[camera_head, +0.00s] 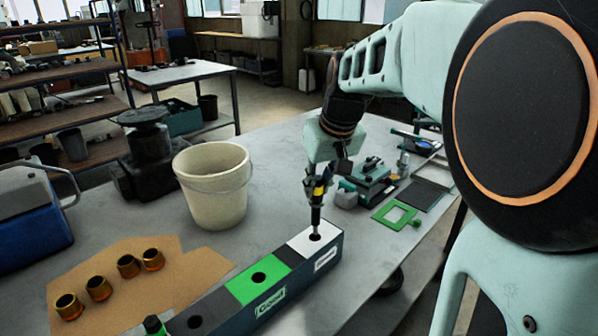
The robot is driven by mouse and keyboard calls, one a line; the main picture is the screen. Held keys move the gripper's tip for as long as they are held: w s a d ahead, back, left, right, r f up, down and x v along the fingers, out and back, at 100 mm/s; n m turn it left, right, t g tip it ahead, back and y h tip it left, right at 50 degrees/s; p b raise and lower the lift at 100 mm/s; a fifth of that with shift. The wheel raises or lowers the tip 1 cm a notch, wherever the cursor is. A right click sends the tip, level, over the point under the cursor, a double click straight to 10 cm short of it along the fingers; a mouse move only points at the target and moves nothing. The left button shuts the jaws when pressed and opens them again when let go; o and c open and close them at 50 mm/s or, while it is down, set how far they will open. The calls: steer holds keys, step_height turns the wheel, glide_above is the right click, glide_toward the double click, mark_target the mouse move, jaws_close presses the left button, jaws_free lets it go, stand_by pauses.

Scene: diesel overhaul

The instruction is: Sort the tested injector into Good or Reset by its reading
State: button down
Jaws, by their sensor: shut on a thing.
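My gripper (320,180) is shut on a dark injector (315,212) with a yellow band near its top. The injector is upright, its thin tip at the hole in the white section of the long dark rack (290,293). I cannot tell how deep the tip sits in the hole. The white section (326,240) is at the rack's far end, with a small label on its front too blurred to read surely. No reading is legible in this view.
A grey rack section (190,318) and a green-capped part (153,325) are at the near left. A cream bucket (214,190) stands behind the rack. Several brass rings (128,265) lie on cardboard (185,262). A green frame (396,215) and bench equipment (368,180) are at the right.

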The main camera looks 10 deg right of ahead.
mark_target(318, 214)
steer(key=shift+f, duration=0.15)
stand_by(0.3)
steer(key=shift+f+b, duration=1.4)
steer(key=shift+f, duration=0.3)
steer(key=shift+f+b, duration=1.3)
steer(key=shift+f, duration=0.45)
steer(key=shift+f+b, duration=1.05)
steer(key=shift+f, duration=0.25)
steer(key=c, duration=1.3)
jaws_free()
